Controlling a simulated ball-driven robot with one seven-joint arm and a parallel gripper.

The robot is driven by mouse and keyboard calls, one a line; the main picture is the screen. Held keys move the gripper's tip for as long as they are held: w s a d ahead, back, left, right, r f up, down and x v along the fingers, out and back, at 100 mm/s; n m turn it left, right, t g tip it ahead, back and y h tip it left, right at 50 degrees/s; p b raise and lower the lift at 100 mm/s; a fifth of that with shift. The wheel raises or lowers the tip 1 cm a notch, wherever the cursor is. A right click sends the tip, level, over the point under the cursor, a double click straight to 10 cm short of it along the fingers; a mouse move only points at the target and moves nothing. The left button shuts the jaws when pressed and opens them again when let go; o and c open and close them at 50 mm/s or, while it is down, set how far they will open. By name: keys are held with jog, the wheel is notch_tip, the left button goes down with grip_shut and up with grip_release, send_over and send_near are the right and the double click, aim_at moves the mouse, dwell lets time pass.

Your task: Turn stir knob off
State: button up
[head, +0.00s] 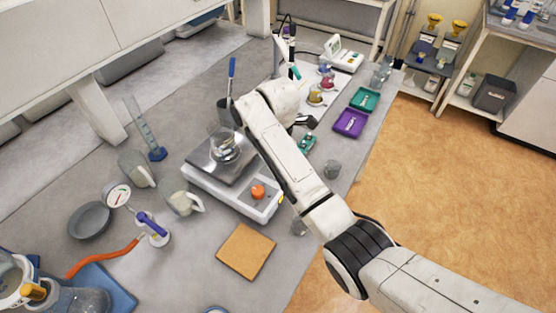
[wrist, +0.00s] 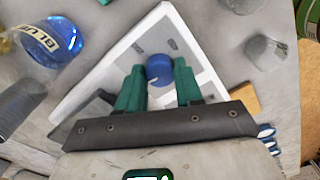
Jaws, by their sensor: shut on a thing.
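In the wrist view, a round blue knob (wrist: 159,68) sits on the white and grey panel (wrist: 200,62) of a device. My gripper (wrist: 159,85) has its two green fingers on either side of the knob, shut on it. A small pale mark shows on the knob's face; its exact setting is too small to read. In the head view, a white stirrer hotplate (head: 225,194) with a steel top and an orange knob (head: 258,191) stands left of my arm. The blue knob and my fingertips cannot be made out there; my arm covers part of that area.
A blue-filled vessel (wrist: 62,42) stands at the upper left in the wrist view, and a grey beaker (wrist: 265,52) at the right. In the head view, glassware (head: 226,146) stands on the steel top. A cork mat (head: 246,251) lies in front. Purple (head: 350,123) and green trays lie beyond.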

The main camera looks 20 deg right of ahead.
jog(key=shift+n, duration=0.5)
jog(key=shift+r, duration=0.1)
jog(key=o, duration=1)
jog(key=shift+o, duration=0.2)
notch_tip(320, 180, up, 6)
jog(key=shift+w+d+f, duration=0.1)
jog(key=shift+w+r, duration=0.15)
jog(key=shift+r, duration=0.95)
jog(key=shift+s+r, duration=0.25)
jog(key=shift+r, duration=1.05)
